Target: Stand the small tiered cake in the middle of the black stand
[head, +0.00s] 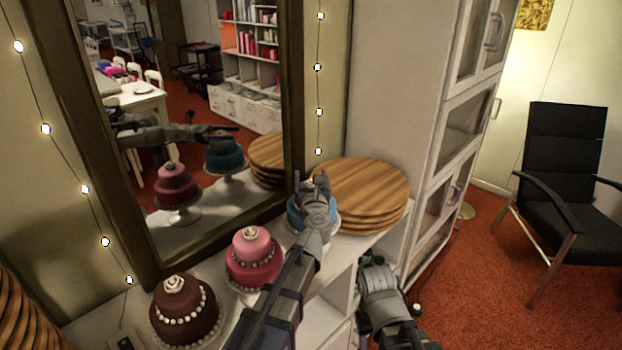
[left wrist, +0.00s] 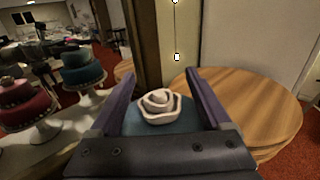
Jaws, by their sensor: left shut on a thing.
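The blue tiered cake (head: 296,214) is on the white counter by the mirror, mostly hidden under my left gripper (head: 312,185). In the left wrist view the two fingers stand on either side of its blue top tier (left wrist: 148,129), under a white rose (left wrist: 160,106). My left gripper is shut on this cake. A white stand shows under the blue cake's reflection. My right arm is at the lower right of the head view, and its jaws (head: 374,264) are not clear. I cannot make out a black stand in either view.
A pink tiered cake (head: 251,254) and a dark brown tiered cake (head: 186,312) stand on the counter (head: 130,312) to the left. Stacked round wooden boards (head: 365,190) are close right of the blue cake. A large mirror (head: 110,165) and a white cabinet (head: 395,100) rise behind.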

